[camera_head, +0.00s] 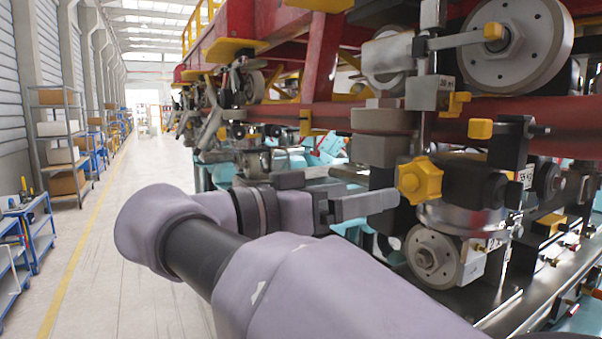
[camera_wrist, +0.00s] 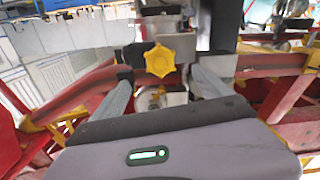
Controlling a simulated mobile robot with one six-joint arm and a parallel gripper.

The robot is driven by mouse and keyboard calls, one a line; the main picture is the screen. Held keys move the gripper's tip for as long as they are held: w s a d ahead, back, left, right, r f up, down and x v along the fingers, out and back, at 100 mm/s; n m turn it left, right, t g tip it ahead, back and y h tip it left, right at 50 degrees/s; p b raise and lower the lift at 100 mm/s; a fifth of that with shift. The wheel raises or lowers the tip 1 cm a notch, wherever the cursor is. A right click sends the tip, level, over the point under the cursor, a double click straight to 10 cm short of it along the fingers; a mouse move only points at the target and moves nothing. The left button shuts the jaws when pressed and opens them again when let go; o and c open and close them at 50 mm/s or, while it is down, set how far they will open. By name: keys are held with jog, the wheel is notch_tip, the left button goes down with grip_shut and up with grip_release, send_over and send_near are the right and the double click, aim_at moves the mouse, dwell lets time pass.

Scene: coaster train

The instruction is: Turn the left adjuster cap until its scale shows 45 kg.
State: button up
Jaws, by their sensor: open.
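A yellow star-shaped cap (camera_head: 420,180) sits on the front of a dark block in the middle right of the head view. In the wrist view the yellow cap (camera_wrist: 160,60) appears straight ahead, between and beyond the two grey fingers. My gripper (camera_head: 378,190) reaches in from the left with its fingertips just short of the cap. The fingers are spread open with nothing between them. A small white label (camera_head: 525,177) to the right of the cap seems to read 55 kg, but it is too small to be sure. Whether it belongs to this cap I cannot tell.
Wheels (camera_head: 512,45), a red frame beam (camera_head: 330,117) and other yellow knobs (camera_head: 480,128) crowd around and above the cap. A lower disc (camera_head: 433,257) sits below it. An open aisle (camera_head: 130,240) runs along the left, with shelves (camera_head: 62,140) beyond it.

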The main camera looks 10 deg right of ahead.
aim_at(414, 183)
jog(key=p+x, duration=0.1)
jog(key=x, duration=1.3)
jog(key=shift+d, duration=0.15)
jog(key=shift+c, duration=0.5)
jog(key=c, duration=1.3)
jog(key=shift+o, duration=0.2)
jog(key=n, duration=0.5)
jog(key=shift+n, duration=0.4)
jog(key=n+p, duration=0.1)
jog(key=n, duration=0.5)
jog(key=shift+s+r+p, duration=0.1)
jog(key=shift+s+p, duration=0.05)
jog(key=shift+p, duration=0.2)
